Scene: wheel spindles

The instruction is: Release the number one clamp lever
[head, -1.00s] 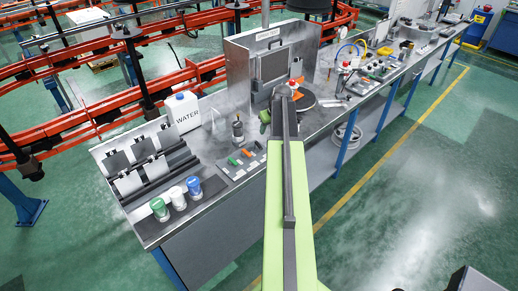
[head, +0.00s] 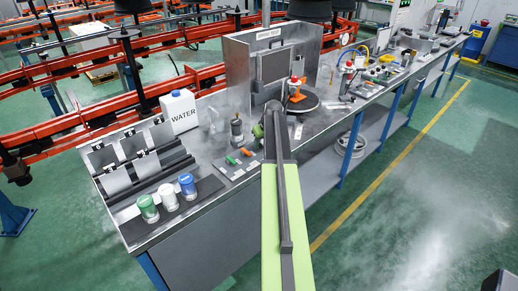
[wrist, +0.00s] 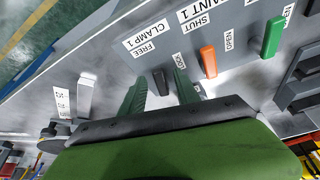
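In the wrist view a dark clamp lever (wrist: 160,82) sits on a grey panel below the "CLAMP 1" and "FREE" labels. My gripper (wrist: 160,90) is open, its two green fingers on either side of this lever. I cannot tell whether they touch it. An orange lever (wrist: 208,62) beside the "SHUT" and "PAINT 1" labels stands right of the fingers.
A green lever (wrist: 272,38) and a pale lever (wrist: 87,95) flank the area.

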